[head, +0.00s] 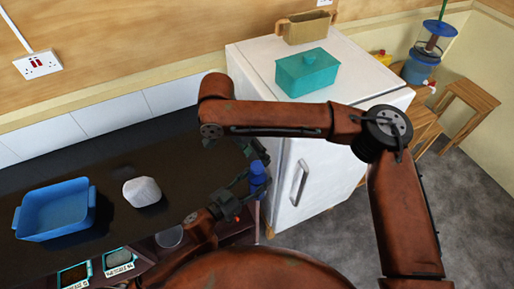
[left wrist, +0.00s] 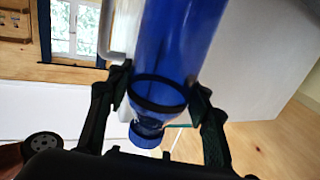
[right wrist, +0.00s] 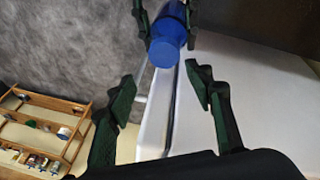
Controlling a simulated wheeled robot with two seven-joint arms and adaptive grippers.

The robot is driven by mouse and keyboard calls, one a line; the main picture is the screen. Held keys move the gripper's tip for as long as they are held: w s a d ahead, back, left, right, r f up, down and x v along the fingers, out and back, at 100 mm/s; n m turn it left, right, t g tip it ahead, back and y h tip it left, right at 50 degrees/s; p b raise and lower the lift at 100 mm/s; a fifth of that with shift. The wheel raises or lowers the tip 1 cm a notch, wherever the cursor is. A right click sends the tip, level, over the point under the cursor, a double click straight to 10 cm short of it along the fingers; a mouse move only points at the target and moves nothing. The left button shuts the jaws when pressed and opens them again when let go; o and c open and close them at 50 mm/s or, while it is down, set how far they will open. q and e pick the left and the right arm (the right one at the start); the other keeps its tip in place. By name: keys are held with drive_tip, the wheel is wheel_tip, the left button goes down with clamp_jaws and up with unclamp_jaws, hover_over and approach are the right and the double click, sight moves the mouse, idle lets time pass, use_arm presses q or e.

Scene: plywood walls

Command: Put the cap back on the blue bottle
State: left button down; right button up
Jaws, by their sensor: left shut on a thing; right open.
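The blue bottle (head: 258,179) is in my left gripper (head: 243,190), past the right end of the dark counter. In the left wrist view the bottle (left wrist: 180,45) sits between both fingers, with a black band near its narrower end. A blue, cap-like piece (left wrist: 145,137) shows at that end; I cannot tell how firmly it is seated. The right wrist view shows this blue end (right wrist: 164,50) ahead of my right gripper (right wrist: 160,92). My right gripper is open and empty, with the bottle's end beyond its fingertips and apart from them.
A blue bin (head: 55,212) and a whitish rounded object (head: 142,191) stand on the dark counter (head: 110,165). Wooden stools stand farther right.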

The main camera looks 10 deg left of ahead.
drive_tip(key=n, duration=0.6)
drive_tip(key=shift+r+y, duration=0.15)
drive_tip(key=shift+y, duration=0.15)
drive_tip(key=n, duration=0.3)
drive_tip(key=shift+d+r+n, duration=0.1)
drive_tip(key=shift+n, duration=0.3)
drive_tip(key=n, duration=0.5)
drive_tip(key=shift+w+r+n+y, duration=0.1)
drive_tip(key=shift+r+n+y, duration=0.05)
drive_tip(key=shift+n+y, duration=0.15)
drive_tip(key=n, duration=0.4)
drive_tip(key=shift+r+g, duration=0.1)
drive_tip(key=shift+g, duration=0.2)
drive_tip(key=n, duration=0.2)
drive_tip(key=n+y, duration=0.1)
drive_tip(key=n, duration=0.2)
drive_tip(key=shift+d+r+n, duration=0.15)
drive_tip(key=shift+r+n, duration=0.05)
drive_tip(key=shift+n, duration=0.1)
drive_tip(key=n, duration=0.4)
drive_tip(key=shift+r, duration=0.15)
drive_tip(key=n, duration=0.5)
drive_tip(key=shift+r+n+y, duration=0.25)
drive_tip(key=shift+n+y, duration=0.05)
drive_tip(key=shift+y, duration=0.1)
drive_tip(key=n, duration=0.5)
drive_tip(key=shift+r+y, duration=0.25)
drive_tip(key=shift+y, duration=0.05)
drive_tip(key=shift+f, duration=0.1)
